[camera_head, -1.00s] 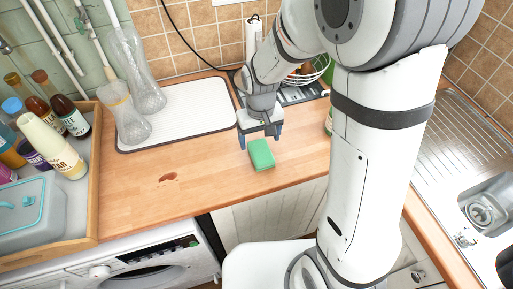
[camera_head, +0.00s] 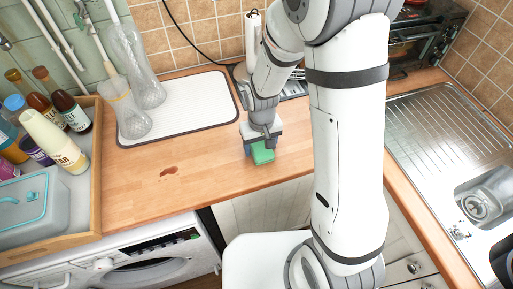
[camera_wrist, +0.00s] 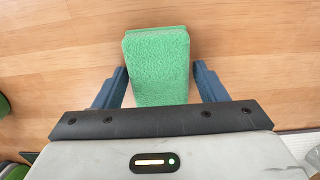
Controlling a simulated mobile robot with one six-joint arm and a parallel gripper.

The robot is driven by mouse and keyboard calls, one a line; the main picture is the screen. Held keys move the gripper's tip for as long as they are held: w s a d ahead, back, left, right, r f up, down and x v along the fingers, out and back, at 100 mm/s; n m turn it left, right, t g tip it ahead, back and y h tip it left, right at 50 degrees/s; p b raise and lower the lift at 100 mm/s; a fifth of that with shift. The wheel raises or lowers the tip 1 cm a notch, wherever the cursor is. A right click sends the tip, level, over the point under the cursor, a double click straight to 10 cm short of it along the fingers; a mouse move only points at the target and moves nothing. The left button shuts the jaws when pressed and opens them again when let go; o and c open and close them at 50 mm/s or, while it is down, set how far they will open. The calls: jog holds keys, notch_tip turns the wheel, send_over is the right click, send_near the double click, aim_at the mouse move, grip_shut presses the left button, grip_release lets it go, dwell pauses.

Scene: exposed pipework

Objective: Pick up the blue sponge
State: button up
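The sponge (camera_head: 262,154) looks green in both views, not blue. It lies on the wooden countertop near its front edge. In the wrist view the sponge (camera_wrist: 157,62) sits between the two blue fingers of my gripper (camera_wrist: 160,84), with its far part reaching past the fingertips. My gripper is open, with a visible gap on each side of the sponge. In the head view my gripper (camera_head: 260,146) is down at the sponge and hides its far part.
A white drying mat (camera_head: 195,108) with two glass vases stands behind. A wooden tray (camera_head: 97,180) with bottles is at far left. A sink (camera_head: 485,205) is at right.

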aim_at(260, 146)
jog(key=c, duration=0.8)
jog(key=shift+o, duration=0.2)
notch_tip(260, 146, up, 10)
jog(key=b, duration=0.1)
jog(key=o, duration=0.5)
jog(key=shift+c, duration=0.2)
jog(key=c, duration=0.3)
jog(key=shift+s, duration=0.1)
